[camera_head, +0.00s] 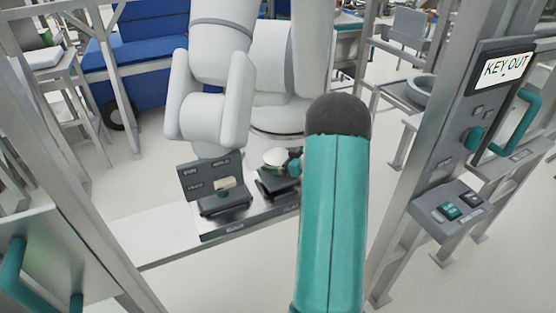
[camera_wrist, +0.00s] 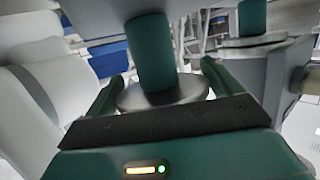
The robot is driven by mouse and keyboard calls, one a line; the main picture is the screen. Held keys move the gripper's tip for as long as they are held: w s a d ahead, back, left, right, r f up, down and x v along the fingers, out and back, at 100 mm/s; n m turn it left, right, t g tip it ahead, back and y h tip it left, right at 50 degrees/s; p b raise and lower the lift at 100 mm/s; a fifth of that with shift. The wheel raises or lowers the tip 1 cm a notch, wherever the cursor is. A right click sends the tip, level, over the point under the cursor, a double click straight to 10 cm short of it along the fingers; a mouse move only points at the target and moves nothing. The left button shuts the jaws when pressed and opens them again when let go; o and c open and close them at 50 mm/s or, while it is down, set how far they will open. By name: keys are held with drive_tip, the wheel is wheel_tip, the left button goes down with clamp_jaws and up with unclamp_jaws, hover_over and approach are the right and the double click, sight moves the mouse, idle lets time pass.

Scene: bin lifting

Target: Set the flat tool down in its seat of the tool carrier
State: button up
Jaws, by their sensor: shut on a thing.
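In the wrist view my gripper (camera_wrist: 165,62) has a green finger on each side of a round grey metal disc with a green post (camera_wrist: 150,55), which I take for the flat tool. The disc appears held between the fingers; the exact contact is partly hidden. The tool carrier (camera_head: 252,217) is low in the centre of the head view, a metal plate with dark seats. My gripper cannot be made out in the head view.
A teal limb with a dark rounded tip (camera_head: 335,200) covers the carrier's right side. A metal frame is at lower left.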

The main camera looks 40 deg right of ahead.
drive_tip(key=shift+f, duration=1)
idle(1.2)
drive_tip(key=o, duration=1.8)
drive_tip(key=shift+f, duration=0.1)
drive_tip(key=shift+r, duration=0.45)
wheel_tip(320, 180, up, 3)
drive_tip(key=shift+f, duration=0.1)
drive_tip(key=s+a+r, duration=0.2)
drive_tip(key=s+r, duration=0.1)
drive_tip(key=s, duration=0.1)
drive_tip(key=s+a+r, duration=0.6)
drive_tip(key=s, duration=0.1)
drive_tip(key=shift+s+r, duration=0.25)
drive_tip(key=shift+s, duration=0.05)
